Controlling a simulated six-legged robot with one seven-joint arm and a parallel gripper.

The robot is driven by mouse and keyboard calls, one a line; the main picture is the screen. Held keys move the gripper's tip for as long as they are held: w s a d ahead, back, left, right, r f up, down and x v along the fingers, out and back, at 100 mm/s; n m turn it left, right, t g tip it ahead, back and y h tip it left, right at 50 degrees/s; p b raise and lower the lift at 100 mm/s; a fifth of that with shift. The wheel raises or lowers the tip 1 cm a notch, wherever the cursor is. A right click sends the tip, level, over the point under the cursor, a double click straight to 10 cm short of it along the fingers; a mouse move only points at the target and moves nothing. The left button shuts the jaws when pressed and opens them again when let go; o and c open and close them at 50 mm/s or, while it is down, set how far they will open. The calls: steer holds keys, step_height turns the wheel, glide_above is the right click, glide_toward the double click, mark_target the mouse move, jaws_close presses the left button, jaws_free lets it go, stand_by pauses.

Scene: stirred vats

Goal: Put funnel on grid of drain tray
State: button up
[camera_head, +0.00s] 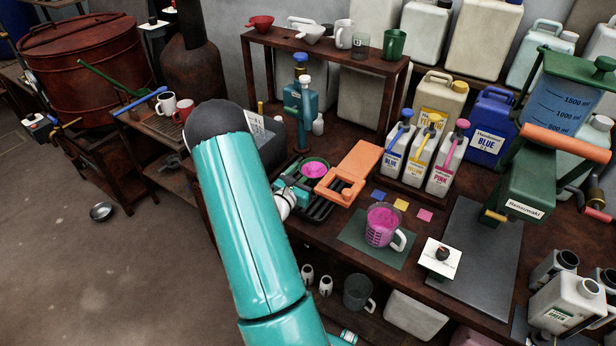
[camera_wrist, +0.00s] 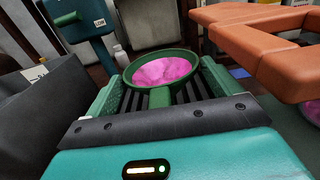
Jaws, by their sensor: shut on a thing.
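The green funnel (camera_head: 301,171), its bowl showing pink inside, is at the drain tray. In the wrist view the funnel (camera_wrist: 160,97) has its bowl up and its short handle toward me. My gripper (camera_head: 296,183) is shut on the funnel; in the wrist view its green fingers (camera_wrist: 163,84) lie on both sides of the bowl. The dark drain tray (camera_head: 318,212) lies on the bench. Its dark grid slats (camera_wrist: 132,104) show below the funnel. I cannot tell whether the funnel touches the grid; my arm and gripper hide part of the tray.
An orange device (camera_head: 350,172) stands close to the right of the funnel. A grey bin (camera_head: 268,150) is close on the left. A pink-filled jug (camera_head: 381,226) stands on a green mat at the right. Dye bottles (camera_head: 423,150) stand behind. A red funnel (camera_head: 261,22) is on the shelf.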

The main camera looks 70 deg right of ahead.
steer(key=shift+d+f, duration=0.15)
steer(key=shift+f, duration=0.15)
steer(key=o, duration=0.7)
steer(key=shift+f, duration=0.15)
steer(key=shift+r, duration=0.2)
steer(key=w+a, duration=0.2)
steer(key=a, duration=1)
